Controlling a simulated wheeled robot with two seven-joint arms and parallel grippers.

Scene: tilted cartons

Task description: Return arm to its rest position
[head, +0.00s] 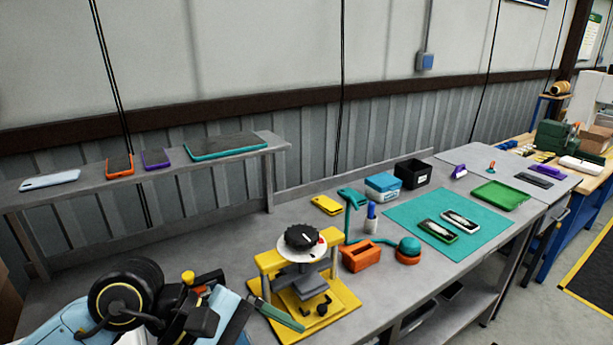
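An arm of mine, light blue and black (125,295), comes in from the lower left, so I take it as my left arm. It is beside the yellow press-like fixture (335,308) at the front of the grey bench. Its gripper end is at the bottom of the view, and I cannot make out the fingertips or whether they hold anything. A dark green elongated tool (277,315) lies between the arm and the fixture; I cannot tell whether it touches the arm. My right gripper is not in view.
The grey bench (240,235) carries a teal mat (435,200) with two phones, an orange block (361,256), a blue box (382,187), a black bin (412,172) and a green tray (500,195). A raised shelf (85,195) at left holds several phones or tablets.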

